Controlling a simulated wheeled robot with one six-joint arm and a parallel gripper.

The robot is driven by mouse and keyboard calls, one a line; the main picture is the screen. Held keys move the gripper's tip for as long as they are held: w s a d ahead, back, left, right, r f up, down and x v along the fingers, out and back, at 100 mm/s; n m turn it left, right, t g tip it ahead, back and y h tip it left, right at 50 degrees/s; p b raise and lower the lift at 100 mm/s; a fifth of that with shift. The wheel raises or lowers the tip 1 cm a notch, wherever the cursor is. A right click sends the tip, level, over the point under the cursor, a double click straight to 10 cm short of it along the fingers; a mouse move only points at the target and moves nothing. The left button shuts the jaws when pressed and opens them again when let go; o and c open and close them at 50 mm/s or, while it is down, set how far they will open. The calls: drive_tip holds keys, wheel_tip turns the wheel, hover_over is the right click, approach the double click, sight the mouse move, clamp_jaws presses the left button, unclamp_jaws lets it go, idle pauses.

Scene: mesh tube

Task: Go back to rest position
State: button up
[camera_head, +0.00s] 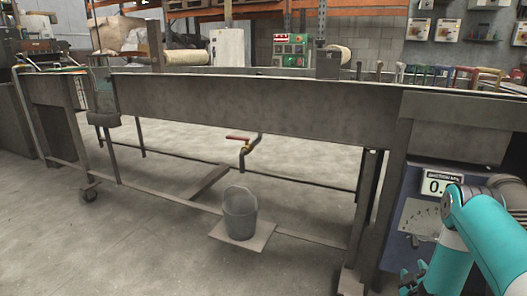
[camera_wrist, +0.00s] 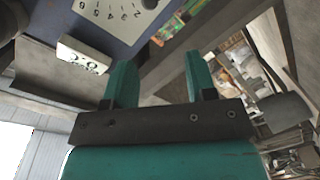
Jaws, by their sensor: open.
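My gripper (camera_wrist: 158,62) shows in the wrist view as two teal fingers standing well apart on a dark bar. It is open, and nothing is held between the fingers. In the head view my teal arm fills the lower right corner, and my gripper (camera_head: 413,276) hangs low at its end in front of the blue panel. The blue panel (camera_head: 408,205) has a dial and a small white numeric display (camera_head: 437,183). The wrist view is tilted and shows the panel (camera_wrist: 130,35) and the display (camera_wrist: 82,56) close beyond the fingers.
A long grey metal trough table (camera_head: 250,105) spans the head view. A grey bucket (camera_head: 240,215) stands on a low plate beneath it, under a red-handled valve (camera_head: 240,138). Tools and clamps line the right rear edge. The concrete floor (camera_head: 130,250) at front left is clear.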

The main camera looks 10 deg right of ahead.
drive_tip(key=w+a+r+m+g+y, duration=0.15)
drive_tip(key=w+a+r+y, duration=0.3)
drive_tip(key=a+r, duration=0.45)
drive_tip(key=w+a+r+g+y, duration=0.2)
drive_tip(key=w+a+r+y, duration=0.25)
drive_tip(key=a+r, duration=0.35)
drive_tip(key=s+a+r+n+g+y, duration=0.1)
drive_tip(key=s+a+r+g+y, duration=0.1)
drive_tip(key=s+a+r, duration=0.4)
drive_tip(key=s+a+r+g+y, duration=0.15)
drive_tip(key=a+r, duration=0.25)
drive_tip(key=a, duration=0.4)
drive_tip(key=s+a+r+n+g+p, duration=0.1)
drive_tip(key=s+a+r+g, duration=0.15)
drive_tip(key=s, duration=0.65)
drive_tip(key=s+a+r+n+g, duration=0.1)
drive_tip(key=s+a+r+g, duration=0.2)
drive_tip(key=s, duration=0.6)
drive_tip(key=s+a+r+n+g+p, duration=0.1)
drive_tip(key=s+a+r+g, duration=0.1)
drive_tip(key=s+r, duration=0.5)
wheel_tip(320, 180, up, 29)
drive_tip(key=s+p, duration=0.1)
drive_tip(key=p, duration=3)
drive_tip(key=shift+s+d, duration=0.2)
drive_tip(key=shift+s, duration=0.2)
